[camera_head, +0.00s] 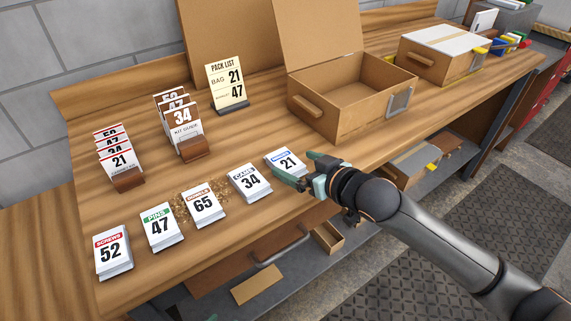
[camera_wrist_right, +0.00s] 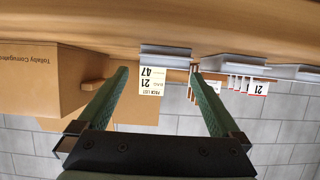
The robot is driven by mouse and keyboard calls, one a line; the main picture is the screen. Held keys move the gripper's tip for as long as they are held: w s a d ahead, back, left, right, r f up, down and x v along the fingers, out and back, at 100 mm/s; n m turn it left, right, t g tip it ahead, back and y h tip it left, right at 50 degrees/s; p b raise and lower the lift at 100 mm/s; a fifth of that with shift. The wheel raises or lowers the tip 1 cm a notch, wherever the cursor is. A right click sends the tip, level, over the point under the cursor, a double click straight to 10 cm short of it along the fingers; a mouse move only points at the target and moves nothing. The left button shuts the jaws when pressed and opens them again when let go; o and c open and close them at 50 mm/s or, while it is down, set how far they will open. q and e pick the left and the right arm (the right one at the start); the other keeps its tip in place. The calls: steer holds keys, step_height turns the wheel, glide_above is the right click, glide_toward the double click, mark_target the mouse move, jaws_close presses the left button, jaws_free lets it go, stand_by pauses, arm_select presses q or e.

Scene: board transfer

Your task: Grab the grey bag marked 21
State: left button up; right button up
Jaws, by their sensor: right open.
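The bag marked 21 (camera_head: 289,161) lies flat at the right end of a row of bags near the front edge of the bench. It looks pale grey-white with a blue strip on its label. My right gripper (camera_head: 298,168) is open and empty, right beside this bag, with its fingers around or above its right end; I cannot tell if they touch it. In the right wrist view my two green fingers (camera_wrist_right: 158,72) are spread apart with nothing between them, and I cannot make out the bag there. My left gripper is not in view.
Bags marked 34 (camera_head: 250,183), 65 (camera_head: 203,206), 47 (camera_head: 161,227) and 52 (camera_head: 113,252) continue the row. Behind stand card holders (camera_head: 128,179), a pack list sign (camera_head: 228,86) and an open cardboard box (camera_head: 325,120). Spilled brown bits (camera_head: 188,194) lie near bag 65.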

mark_target(285, 160)
steer(key=x, duration=0.5)
steer(key=shift+s+a, duration=0.1)
steer(key=shift+s, duration=0.1)
jaws_close()
stand_by(0.6)
